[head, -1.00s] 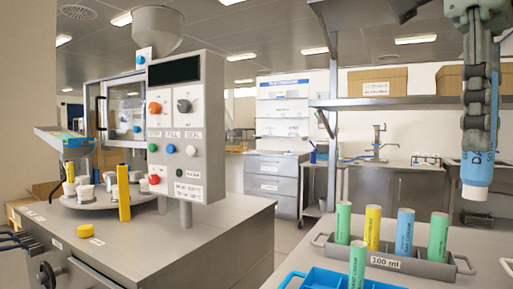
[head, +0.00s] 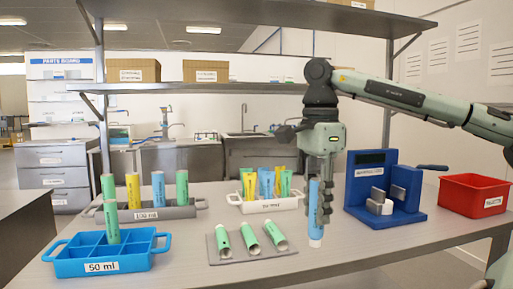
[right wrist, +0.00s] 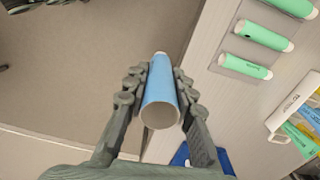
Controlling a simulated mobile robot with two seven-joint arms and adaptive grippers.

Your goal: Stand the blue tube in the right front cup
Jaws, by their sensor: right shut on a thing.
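The blue tube (head: 315,222) hangs upright in my right gripper (head: 321,180), white cap down, in front of the bench's edge region in the head view. The fingers are shut on its sides. In the right wrist view the tube (right wrist: 160,95) points away from the camera, its open end towards me, between the two fingers (right wrist: 157,82). Nothing appears to touch its cap, but its exact height over the bench cannot be told. The filling machine's cups, including the right front one, are out of view now. My left gripper is not in view.
A blue divided tray (head: 100,267), a grey tube rack (head: 150,214) and a white bin (head: 268,206) hold tubes. Several green tubes lie on a grey plate (head: 228,262). A blue device (head: 365,215) and a red bin (head: 472,208) stand at right. A shelf (head: 220,88) hangs above.

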